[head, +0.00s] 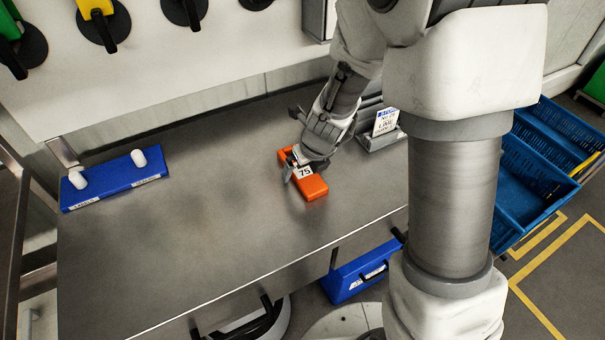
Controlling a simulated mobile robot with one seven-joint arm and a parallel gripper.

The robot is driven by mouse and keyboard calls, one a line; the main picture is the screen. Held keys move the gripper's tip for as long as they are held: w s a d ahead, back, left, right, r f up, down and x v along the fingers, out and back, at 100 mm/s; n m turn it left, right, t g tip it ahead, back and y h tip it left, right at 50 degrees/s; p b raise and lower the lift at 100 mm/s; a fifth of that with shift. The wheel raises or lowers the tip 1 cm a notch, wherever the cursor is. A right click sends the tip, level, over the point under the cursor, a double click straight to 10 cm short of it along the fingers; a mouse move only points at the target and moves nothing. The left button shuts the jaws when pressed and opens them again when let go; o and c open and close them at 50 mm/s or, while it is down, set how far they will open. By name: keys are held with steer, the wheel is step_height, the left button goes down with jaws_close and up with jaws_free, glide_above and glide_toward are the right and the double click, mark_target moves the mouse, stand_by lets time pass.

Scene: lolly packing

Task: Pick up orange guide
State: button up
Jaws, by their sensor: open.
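The gripper and wrist hide part of the guide's far end. I cannot tell whether the fingers touch it.
A blue block (115,180) with two white pegs lies at the table's left. A small labelled sign (385,122) stands behind my arm. Blue crates (545,150) are at the right, and a blue case (360,274) is below the front edge. The table's middle is clear.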

steer(key=shift+f, duration=0.15)
steer(key=c, duration=1.6)
